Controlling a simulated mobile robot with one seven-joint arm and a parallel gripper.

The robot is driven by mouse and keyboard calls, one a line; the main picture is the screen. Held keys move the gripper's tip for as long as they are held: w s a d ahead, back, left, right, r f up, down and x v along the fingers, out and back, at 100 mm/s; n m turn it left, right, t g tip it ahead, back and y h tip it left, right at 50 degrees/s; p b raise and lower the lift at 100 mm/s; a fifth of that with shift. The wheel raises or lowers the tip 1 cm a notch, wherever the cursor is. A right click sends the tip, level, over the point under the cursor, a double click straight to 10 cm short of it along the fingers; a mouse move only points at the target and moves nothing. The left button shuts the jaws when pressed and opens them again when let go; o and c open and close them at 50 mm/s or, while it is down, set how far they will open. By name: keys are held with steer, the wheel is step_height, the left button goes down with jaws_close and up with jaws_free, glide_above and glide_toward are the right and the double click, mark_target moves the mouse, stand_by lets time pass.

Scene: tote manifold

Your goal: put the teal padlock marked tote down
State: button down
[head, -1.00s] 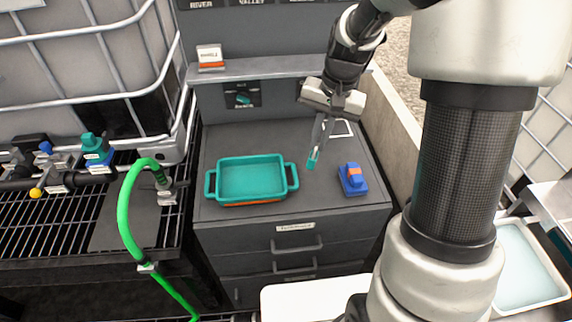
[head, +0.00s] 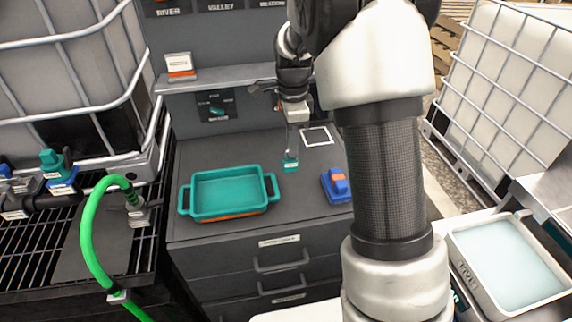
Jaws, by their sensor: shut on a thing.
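The small teal padlock (head: 291,164) hangs at the tips of my gripper (head: 292,152), which is shut on it. It is over the grey cabinet top, right of the teal tray; I cannot tell whether it touches the surface. A pale label shows on its face, too small to read. Its shackle is mostly hidden at the fingers.
The teal tray (head: 228,195) with two handles sits on the cabinet top (head: 290,205). A blue block with an orange band (head: 337,185) stands at the right. A white-outlined square (head: 316,137) lies behind. A green hose (head: 88,230) curves at the left.

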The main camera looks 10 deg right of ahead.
mark_target(292, 160)
steer(key=shift+f, duration=2.75)
steer(key=shift+f, duration=0.1)
steer(key=c, duration=2.4)
jaws_free()
steer(key=shift+f+b, duration=0.1)
steer(key=shift+b, duration=0.2)
steer(key=o, duration=0.5)
